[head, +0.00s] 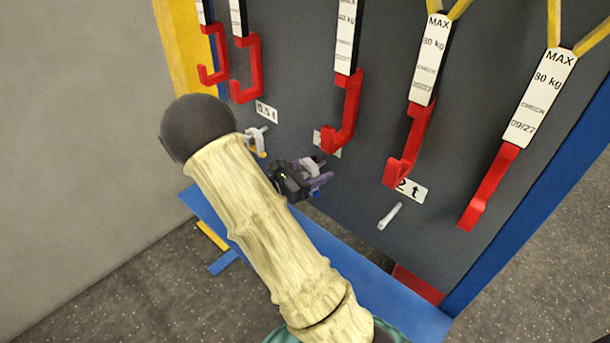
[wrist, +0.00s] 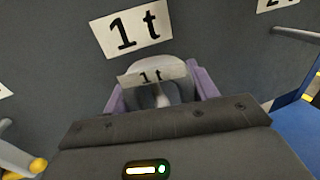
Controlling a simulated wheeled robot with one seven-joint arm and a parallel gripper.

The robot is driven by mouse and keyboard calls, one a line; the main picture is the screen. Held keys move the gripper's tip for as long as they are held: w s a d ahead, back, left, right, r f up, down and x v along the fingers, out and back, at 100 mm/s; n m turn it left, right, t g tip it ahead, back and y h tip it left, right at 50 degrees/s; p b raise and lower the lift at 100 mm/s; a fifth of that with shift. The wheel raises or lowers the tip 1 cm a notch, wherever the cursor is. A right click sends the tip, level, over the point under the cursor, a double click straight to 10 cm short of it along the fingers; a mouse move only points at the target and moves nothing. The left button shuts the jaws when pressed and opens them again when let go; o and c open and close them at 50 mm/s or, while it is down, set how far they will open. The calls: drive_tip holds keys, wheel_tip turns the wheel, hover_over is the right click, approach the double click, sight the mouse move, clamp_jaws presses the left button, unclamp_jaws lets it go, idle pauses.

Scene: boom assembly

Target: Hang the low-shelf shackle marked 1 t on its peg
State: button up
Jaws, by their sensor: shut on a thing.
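My gripper (head: 318,180) is at the grey board, just below the white 1 t sign, which shows in the wrist view (wrist: 131,29). Its purple fingers (wrist: 158,95) are shut on a pale grey shackle (wrist: 155,65) with a small tag reading 1 t. In the head view the shackle (head: 311,164) is a small pale shape at the fingers. A whitish rod end (wrist: 163,101) shows between the fingers, inside the shackle's outline. I cannot tell whether the shackle is around the peg, and the gripper body hides its lower part.
A shackle with a yellow part (head: 257,142) hangs at the left, below the 0.5 t sign (head: 266,111). A bare white peg (head: 390,215) stands out below the 2 t sign (head: 412,190). Red hooks (head: 343,115) hang above. A blue ledge (head: 345,265) runs below the board.

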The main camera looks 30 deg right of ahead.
drive_tip(key=shift+w+d+f, duration=0.2)
drive_tip(key=shift+d+f, duration=0.25)
drive_tip(key=shift+d, duration=0.15)
drive_tip(key=shift+f, duration=0.3)
drive_tip(key=shift+d, duration=0.1)
drive_tip(key=o, duration=1.3)
drive_tip(key=shift+o, duration=0.2)
drive_tip(key=shift+a, duration=0.4)
drive_tip(key=s+a+p, duration=0.1)
drive_tip(key=s+a, duration=0.1)
drive_tip(key=a, duration=1.5)
